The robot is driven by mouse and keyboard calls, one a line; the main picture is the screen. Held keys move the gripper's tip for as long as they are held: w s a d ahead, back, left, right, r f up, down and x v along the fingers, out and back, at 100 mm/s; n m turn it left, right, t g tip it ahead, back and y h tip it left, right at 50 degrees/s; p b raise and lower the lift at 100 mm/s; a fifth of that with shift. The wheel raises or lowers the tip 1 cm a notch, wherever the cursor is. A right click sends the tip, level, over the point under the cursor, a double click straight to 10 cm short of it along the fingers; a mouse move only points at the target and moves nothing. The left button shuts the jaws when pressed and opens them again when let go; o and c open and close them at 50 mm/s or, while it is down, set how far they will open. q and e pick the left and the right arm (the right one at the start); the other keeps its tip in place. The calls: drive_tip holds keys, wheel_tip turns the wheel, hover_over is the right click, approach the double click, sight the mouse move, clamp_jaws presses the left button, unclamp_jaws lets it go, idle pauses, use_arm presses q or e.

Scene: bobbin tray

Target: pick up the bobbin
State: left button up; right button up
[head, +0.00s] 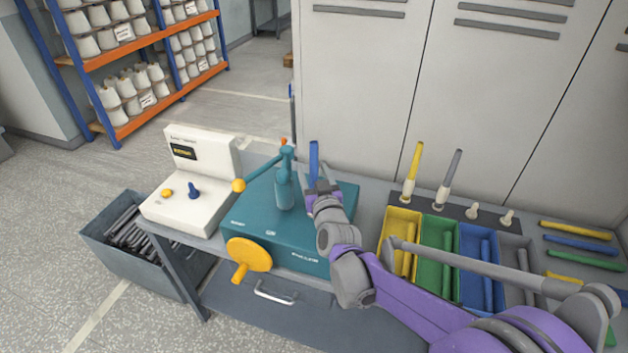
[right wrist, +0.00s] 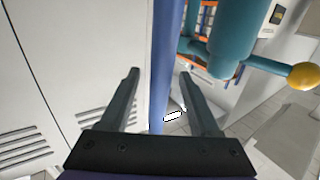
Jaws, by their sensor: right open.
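A slim blue bobbin (head: 314,158) stands upright over the teal machine (head: 255,222) in the head view. Its lower part is hidden behind my right gripper (head: 321,188). In the right wrist view the blue bobbin (right wrist: 159,45) runs upright between the two dark fingers of my right gripper (right wrist: 159,73). The fingers are open, with a gap on each side of the bobbin, nearer on the right finger side I cannot judge exactly. My left gripper is not in view.
A teal post with an orange-knobbed lever (head: 239,185) stands left of the bobbin. A white control box (head: 195,205) is further left. A tray with yellow (head: 402,216), green, blue and grey compartments stands right. Grey lockers (head: 365,90) are behind.

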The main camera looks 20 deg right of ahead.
drive_tip(key=w, duration=0.2)
drive_tip(key=shift+w+d, duration=0.1)
drive_tip(key=shift+w, duration=0.2)
drive_tip(key=shift+s, duration=0.1)
clamp_jaws()
